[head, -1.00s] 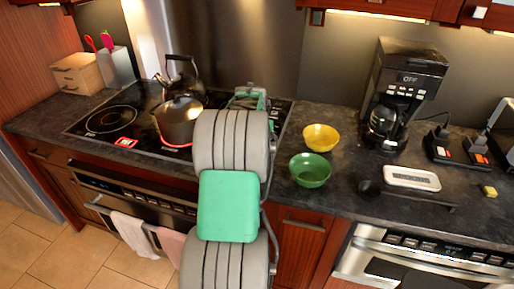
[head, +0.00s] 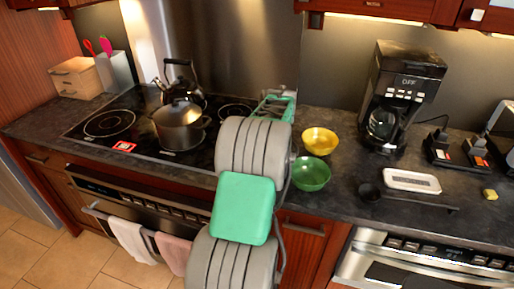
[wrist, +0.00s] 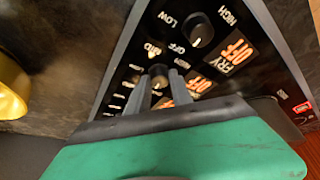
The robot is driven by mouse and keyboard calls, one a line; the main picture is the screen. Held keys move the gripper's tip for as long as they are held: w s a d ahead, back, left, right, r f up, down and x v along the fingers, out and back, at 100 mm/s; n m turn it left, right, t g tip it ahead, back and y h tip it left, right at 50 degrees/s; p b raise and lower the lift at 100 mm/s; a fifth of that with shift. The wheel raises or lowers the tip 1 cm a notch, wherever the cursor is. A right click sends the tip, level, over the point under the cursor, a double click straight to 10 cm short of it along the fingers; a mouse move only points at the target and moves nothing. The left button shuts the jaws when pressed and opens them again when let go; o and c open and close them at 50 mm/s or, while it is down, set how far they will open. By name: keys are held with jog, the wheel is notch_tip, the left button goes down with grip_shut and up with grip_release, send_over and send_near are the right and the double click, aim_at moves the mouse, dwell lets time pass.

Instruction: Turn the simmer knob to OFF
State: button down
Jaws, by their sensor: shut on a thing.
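In the wrist view, a dark round knob (wrist: 157,72) sits on the black control panel between the two fingers of my gripper (wrist: 158,84), which is shut on it. Small white marks surround this knob; its own name label is hidden or too small to read. Orange OFF displays (wrist: 197,84) show beside it. A second knob (wrist: 200,30), apart from the fingers, has LOW, HIGH and OFF marks and an orange FRY OFF display (wrist: 233,51). In the head view, my green gripper is at the right end of the cooktop (head: 88,136), mostly hidden by my arm.
A dark pot (head: 179,128) and a kettle (head: 181,84) stand on the cooktop. A yellow bowl (head: 320,141) and a green bowl (head: 310,174) sit close right of my arm. A coffee maker (head: 402,95) stands farther right. A yellow bowl edge (wrist: 10,88) shows in the wrist view.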

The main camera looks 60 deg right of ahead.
dwell(0.4)
jog(key=c, duration=1.1)
grip_release()
jog(key=shift+c, duration=0.2)
jog(key=v, duration=0.7)
jog(key=shift+s+r+b, duration=0.25)
jog(key=shift+r+b, duration=0.1)
jog(key=shift+b, duration=0.05)
jog(key=shift+a, duration=0.1)
